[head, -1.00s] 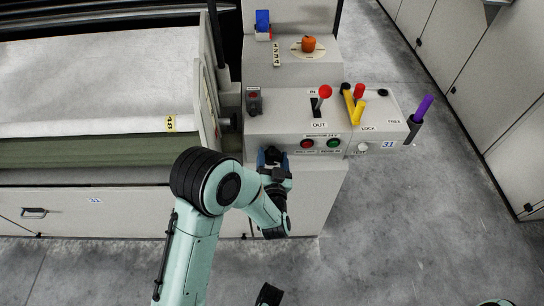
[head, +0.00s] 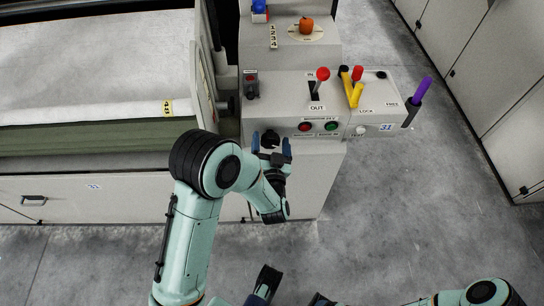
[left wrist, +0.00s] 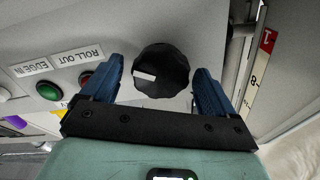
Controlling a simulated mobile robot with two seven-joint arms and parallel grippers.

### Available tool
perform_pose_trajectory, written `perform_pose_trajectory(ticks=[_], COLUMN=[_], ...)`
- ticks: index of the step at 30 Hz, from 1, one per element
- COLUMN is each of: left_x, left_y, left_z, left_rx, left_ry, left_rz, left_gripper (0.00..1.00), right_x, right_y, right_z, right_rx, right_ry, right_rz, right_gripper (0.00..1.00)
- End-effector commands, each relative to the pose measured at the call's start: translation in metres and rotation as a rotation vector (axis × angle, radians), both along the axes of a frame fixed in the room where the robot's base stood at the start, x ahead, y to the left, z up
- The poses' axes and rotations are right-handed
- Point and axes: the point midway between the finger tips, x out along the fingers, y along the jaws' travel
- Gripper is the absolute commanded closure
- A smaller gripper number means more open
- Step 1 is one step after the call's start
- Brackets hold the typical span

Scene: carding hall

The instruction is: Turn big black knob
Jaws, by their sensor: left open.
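The big black knob (head: 270,138) sits on the front face of the grey control console, low and left of the red and green buttons. In the left wrist view the knob (left wrist: 166,65) is round and ribbed, with a white pointer mark toward the picture's left. My left gripper (head: 272,147) is open at the knob. In the left wrist view its blue fingers (left wrist: 160,68) stand on either side of the knob, with a gap visible on both sides. Dark parts of my right gripper (head: 292,286) show at the bottom edge, mostly cut off.
The red button (head: 305,127) and green button (head: 331,126) are close right of the knob. The machine bed with white fleece (head: 90,70) lies left. Grey floor is clear at right.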

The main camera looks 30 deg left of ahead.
Motion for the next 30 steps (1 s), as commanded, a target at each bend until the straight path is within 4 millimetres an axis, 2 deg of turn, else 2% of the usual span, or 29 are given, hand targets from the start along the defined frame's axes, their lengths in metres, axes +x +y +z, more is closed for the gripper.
perform_pose_trajectory(ticks=[14,15,19,30], left_x=[-0.089,-0.091,-0.101,-0.107], left_y=[-0.056,-0.057,-0.063,-0.066], left_z=[0.000,0.002,0.003,0.001], left_rx=[0.002,0.002,0.001,0.001], left_ry=[0.002,0.004,0.000,-0.004], left_rz=[-0.007,-0.005,-0.003,-0.001], left_gripper=[0.12,0.12,0.12,0.12], right_x=[0.000,-0.003,-0.010,-0.015], right_y=[0.000,0.001,0.003,0.004], right_z=[0.001,0.009,0.019,0.022], right_rx=[0.000,0.004,0.010,0.015], right_ry=[0.001,0.009,0.031,0.047], right_rz=[0.000,0.003,0.010,0.015], right_gripper=[0.12,0.12,0.12,0.12])
